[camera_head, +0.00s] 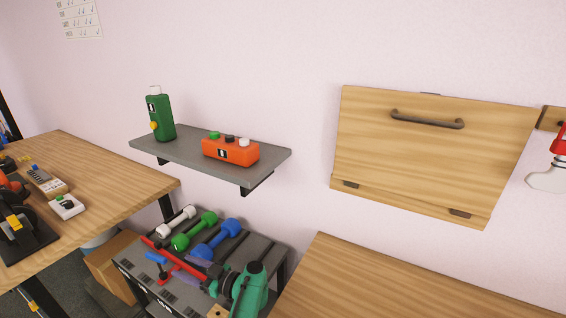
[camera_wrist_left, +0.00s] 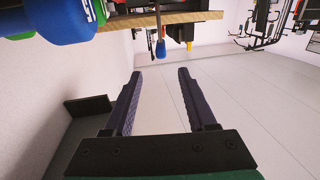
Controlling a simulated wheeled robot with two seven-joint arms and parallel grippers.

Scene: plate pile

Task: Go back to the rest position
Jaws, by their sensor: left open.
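My left gripper (camera_head: 203,277) is low in the head view, over the front part of a dark rack top, with its green arm link at the lower right of it. In the left wrist view the two dark fingers (camera_wrist_left: 158,75) stand apart with nothing between them. A pale floor shows beyond the fingers. My right gripper is in neither view. No plates show in either view.
A white, a green and a blue dumbbell (camera_head: 217,240) lie on the rack, with red tools close to the gripper. A grey wall shelf (camera_head: 185,152) holds a green bottle (camera_head: 160,116) and an orange button box (camera_head: 231,151). Wooden tabletops stand left and right; the right one (camera_head: 390,285) looks bare.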

